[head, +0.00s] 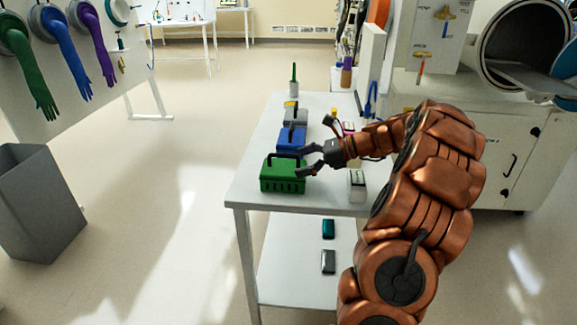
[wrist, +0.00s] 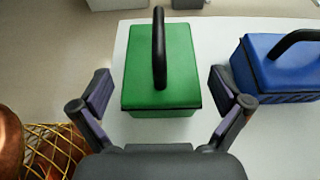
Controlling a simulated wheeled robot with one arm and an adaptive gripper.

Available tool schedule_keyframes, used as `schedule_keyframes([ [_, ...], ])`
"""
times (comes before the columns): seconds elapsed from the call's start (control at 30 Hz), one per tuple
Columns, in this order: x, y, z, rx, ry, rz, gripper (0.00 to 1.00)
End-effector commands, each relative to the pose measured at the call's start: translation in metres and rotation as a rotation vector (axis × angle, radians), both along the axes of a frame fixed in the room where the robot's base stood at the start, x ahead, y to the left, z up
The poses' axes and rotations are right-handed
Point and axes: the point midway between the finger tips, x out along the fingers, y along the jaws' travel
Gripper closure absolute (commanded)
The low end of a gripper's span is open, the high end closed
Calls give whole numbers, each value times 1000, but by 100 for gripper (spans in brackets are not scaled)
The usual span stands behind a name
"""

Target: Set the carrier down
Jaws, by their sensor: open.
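A green carrier (head: 283,177) with a dark arched handle stands upright on the near left corner of the white table (head: 260,135). In the wrist view the green carrier (wrist: 163,72) lies ahead of my gripper (wrist: 165,92), between its two spread fingers and apart from both. My gripper (head: 307,161) is open and empty, at the right side of the green carrier in the head view. A blue carrier (head: 290,138) with a dark handle stands just behind the green one; it also shows at the right of the wrist view (wrist: 285,70), close to the right finger.
A grey carrier (head: 295,116) and a green-necked bottle (head: 294,82) stand farther back. A white container (head: 357,186) stands at the table's right. The lower shelf (head: 290,270) holds two small boxes. A grey bin (head: 38,205) stands left; the floor between is clear.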

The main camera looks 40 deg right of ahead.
Motion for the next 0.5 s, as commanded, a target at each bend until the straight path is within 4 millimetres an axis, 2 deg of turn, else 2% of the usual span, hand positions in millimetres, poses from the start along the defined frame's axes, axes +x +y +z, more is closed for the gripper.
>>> schedule_keyframes([
  [0.2, -25, -31, 16, -3, -1, -4, 0],
  [0.5, -44, -51, 27, -2, 1, -2, 0],
])
